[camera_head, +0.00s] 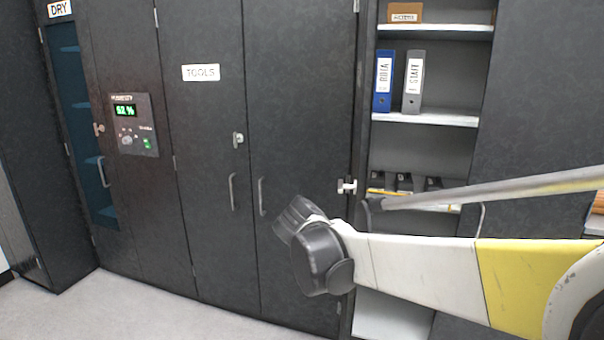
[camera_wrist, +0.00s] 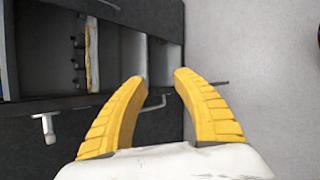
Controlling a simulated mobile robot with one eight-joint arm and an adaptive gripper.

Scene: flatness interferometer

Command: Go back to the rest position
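My gripper shows in the wrist view (camera_wrist: 160,85) with its two yellow ribbed fingers spread apart. Nothing is between them. Beyond the fingers are the open cabinet and the pale floor. In the head view my white, yellow and dark grey arm reaches in from the right edge, in front of the cabinets. The gripper's fingers cannot be made out in the head view.
An open cabinet (camera_head: 420,119) holds a blue binder (camera_head: 383,82), a grey binder (camera_head: 413,83) and a small box (camera_head: 404,12). The closed tools cabinet (camera_head: 205,140) and dry cabinet (camera_head: 70,120) stand to the left. Clear floor (camera_head: 130,310) lies at the lower left.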

